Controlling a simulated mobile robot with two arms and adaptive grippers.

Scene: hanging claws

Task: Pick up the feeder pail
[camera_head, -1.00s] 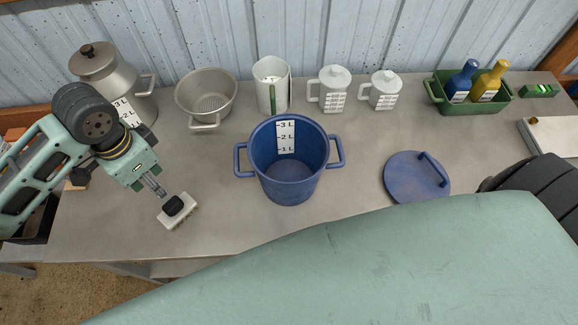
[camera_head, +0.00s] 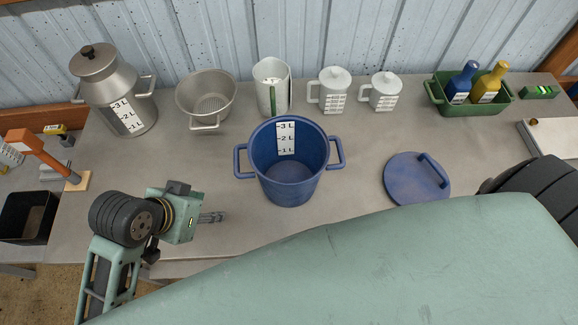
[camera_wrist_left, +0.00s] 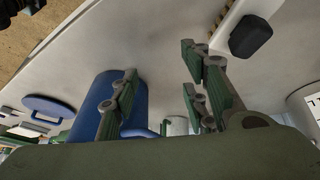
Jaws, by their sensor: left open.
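The feeder pail seems to be the blue open pail (camera_head: 290,188) with two side handles and a white litre scale inside. It stands upright near the middle of the bench and looks empty. My left gripper (camera_head: 218,217) is left of the pail, nearer the bench's front edge, pointing right and apart from it. In the left wrist view, its fingers (camera_wrist_left: 160,95) are spread with nothing between them; the pail (camera_wrist_left: 86,112) appears behind the left finger, partly hidden. My right gripper is not in view.
A blue lid (camera_head: 405,180) lies right of the pail. A white brush with a black knob (camera_wrist_left: 250,36) shows in the left wrist view.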

